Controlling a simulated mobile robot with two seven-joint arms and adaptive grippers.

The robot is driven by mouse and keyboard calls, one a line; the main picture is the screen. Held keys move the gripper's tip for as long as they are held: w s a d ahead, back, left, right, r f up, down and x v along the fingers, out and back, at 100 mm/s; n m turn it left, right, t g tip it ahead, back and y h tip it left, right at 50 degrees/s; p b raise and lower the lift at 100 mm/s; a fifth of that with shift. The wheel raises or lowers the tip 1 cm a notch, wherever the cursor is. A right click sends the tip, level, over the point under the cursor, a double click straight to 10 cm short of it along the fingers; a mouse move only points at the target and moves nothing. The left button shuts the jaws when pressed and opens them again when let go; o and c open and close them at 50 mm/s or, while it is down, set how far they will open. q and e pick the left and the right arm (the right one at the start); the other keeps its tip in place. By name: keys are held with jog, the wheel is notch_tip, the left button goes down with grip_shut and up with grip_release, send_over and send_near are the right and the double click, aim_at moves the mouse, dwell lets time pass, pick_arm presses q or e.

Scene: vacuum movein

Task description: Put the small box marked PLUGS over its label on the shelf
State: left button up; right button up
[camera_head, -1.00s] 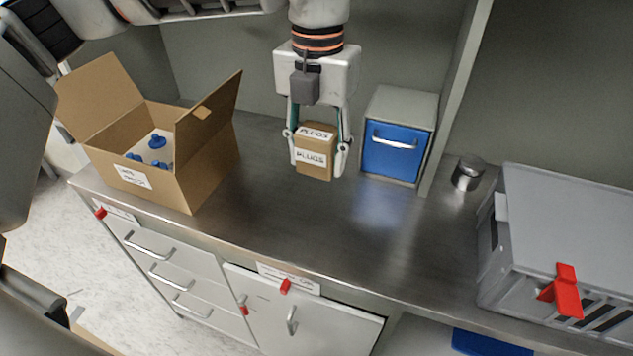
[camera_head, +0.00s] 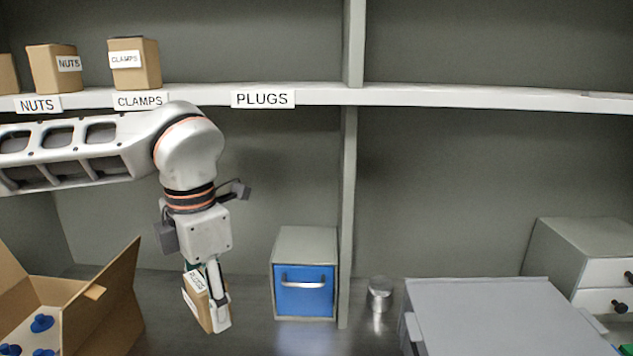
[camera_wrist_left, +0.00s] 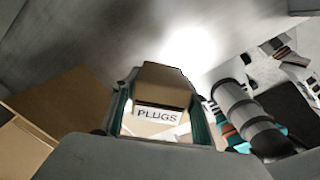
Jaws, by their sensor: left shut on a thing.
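The small brown PLUGS box (camera_head: 197,300) is held between the fingers of my left gripper (camera_head: 208,308), which points down above the counter. The box is tilted in the head view, its white label partly hidden by a finger. In the left wrist view the box (camera_wrist_left: 163,90) sits between both fingers, with its PLUGS label readable. The PLUGS shelf label (camera_head: 263,98) is on the front edge of the white shelf (camera_head: 420,95), up and to the right of the gripper. The shelf above that label is bare. My right gripper is not in view.
Boxes marked NUTS (camera_head: 55,70) and CLAMPS (camera_head: 134,65) stand on the shelf to the left. A shelf upright (camera_head: 350,200) is right of the PLUGS label. A blue-drawer cabinet (camera_head: 305,245), metal can (camera_head: 379,294), grey case (camera_head: 490,315) and open carton (camera_head: 105,310) stand on the counter.

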pick_arm(q)
jog(key=a+f+m, duration=0.2)
jog(key=f+m, duration=0.1)
jog(key=m, duration=0.4)
jog(key=s+a+f+m+p, duration=0.1)
jog(key=f+m, duration=0.3)
jog(key=m, duration=0.4)
jog(key=s+a+f+m, duration=0.1)
jog(key=a+f+m, duration=0.2)
jog(key=m, duration=0.5)
jog(key=shift+a+f+p, duration=0.35)
jog(key=shift+a+f, duration=0.05)
jog(key=shift+f, duration=0.35)
jog(key=shift+s+a+f+m, duration=0.25)
jog(key=shift+f+m, duration=0.15)
jog(key=shift+m, duration=0.55)
jog(key=shift+s+a+f+m, duration=0.1)
jog(key=shift+s+f+m, duration=0.25)
jog(key=shift+m, duration=0.6)
jog(key=shift+w, duration=0.1)
